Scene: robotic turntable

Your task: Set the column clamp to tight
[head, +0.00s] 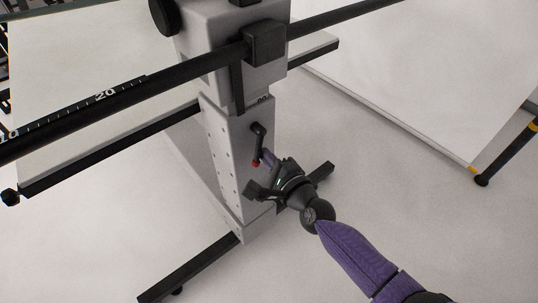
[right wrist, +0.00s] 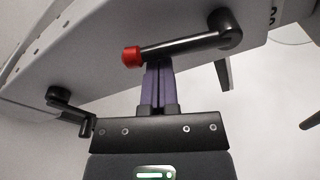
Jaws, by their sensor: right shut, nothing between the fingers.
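The column clamp is a black lever (head: 259,139) with a red tip, on the face of the grey column (head: 224,150). In the head view the lever hangs down from its pivot. In the right wrist view the lever (right wrist: 185,46) runs from the pivot at upper right to the red tip (right wrist: 131,57) at left. My right gripper (head: 268,158) is shut and empty, its purple fingers right beside the red end. The lever hides the fingertips (right wrist: 159,72) in the wrist view; I cannot tell whether they touch it. My left gripper is not in view.
A second black crank (right wrist: 70,107) sits lower on the column, left of my gripper in the wrist view. A long black bar (head: 130,92) with a scale crosses above. White panels (head: 440,75) flank the column. Black feet (head: 190,270) spread over the pale floor.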

